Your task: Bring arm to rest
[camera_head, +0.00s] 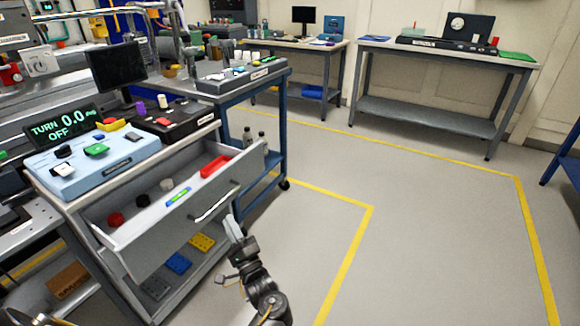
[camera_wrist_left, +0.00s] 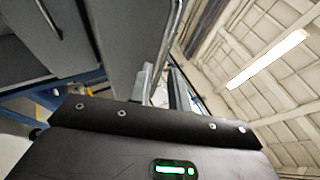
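My left gripper (camera_head: 233,226) is in front of the open drawer (camera_head: 140,233) of the grey cart, just below its pale bar handle (camera_head: 216,203) in the head view. In the left wrist view its two fingers (camera_wrist_left: 163,88) stand apart with a gap between them. I see nothing held; whether a finger touches the handle or drawer front cannot be told. My right gripper is not in view.
A grey workbench (camera_head: 440,98) stands at the back right. The floor (camera_head: 440,240) to the right, marked with yellow lines, is clear.

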